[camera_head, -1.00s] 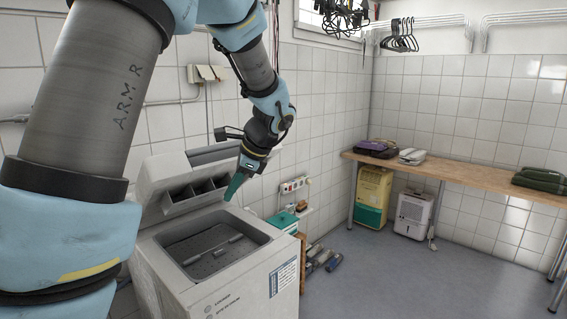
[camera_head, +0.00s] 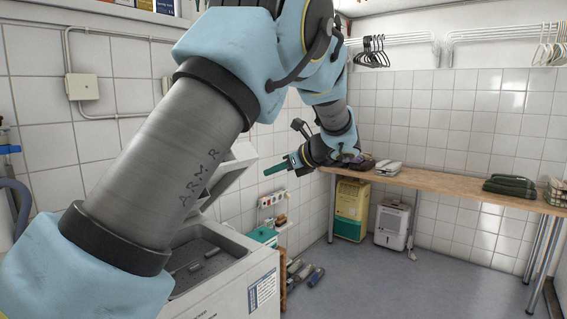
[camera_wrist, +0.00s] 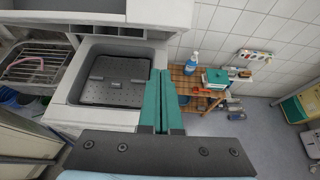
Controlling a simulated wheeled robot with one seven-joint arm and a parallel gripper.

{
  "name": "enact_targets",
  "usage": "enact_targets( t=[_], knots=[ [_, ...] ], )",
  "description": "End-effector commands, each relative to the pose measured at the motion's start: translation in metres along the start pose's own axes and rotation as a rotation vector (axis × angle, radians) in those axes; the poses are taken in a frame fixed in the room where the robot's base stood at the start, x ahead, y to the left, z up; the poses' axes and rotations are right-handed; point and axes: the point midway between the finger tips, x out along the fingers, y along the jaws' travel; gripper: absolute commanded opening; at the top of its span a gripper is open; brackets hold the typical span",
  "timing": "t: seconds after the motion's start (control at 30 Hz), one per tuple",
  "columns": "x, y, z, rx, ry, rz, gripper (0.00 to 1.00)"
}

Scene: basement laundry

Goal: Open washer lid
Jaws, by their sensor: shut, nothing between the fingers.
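The washer (camera_head: 235,282) is a white top-loader at the lower middle of the head view, partly hidden by my arm. Its lid (camera_head: 225,180) stands raised at the back, tilted up and away from the opening. The wrist view shows the open top from above, with a dark grey perforated inner cover (camera_wrist: 112,82) in the opening and the raised lid (camera_wrist: 150,12) beyond it. My gripper (camera_head: 266,172) is to the right of the lid and apart from it, pointing left. Its two green fingers (camera_wrist: 160,75) are pressed together and empty.
A wooden slatted shelf (camera_wrist: 190,90) with a bottle (camera_wrist: 192,64) and a teal box stands beside the washer.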

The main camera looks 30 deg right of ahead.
Motion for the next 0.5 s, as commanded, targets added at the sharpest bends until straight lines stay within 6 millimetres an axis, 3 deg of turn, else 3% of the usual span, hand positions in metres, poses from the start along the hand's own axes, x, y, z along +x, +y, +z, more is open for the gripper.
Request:
enact_targets(
  t=[0.17,0.3,0.5],
  knots=[
    [0.034,0.001,0.004,0.001,0.000,0.002,0.00],
    [0.036,0.001,0.027,-0.002,0.001,0.001,0.00],
    [0.040,0.000,0.038,0.000,0.001,0.000,0.00]
  ],
)
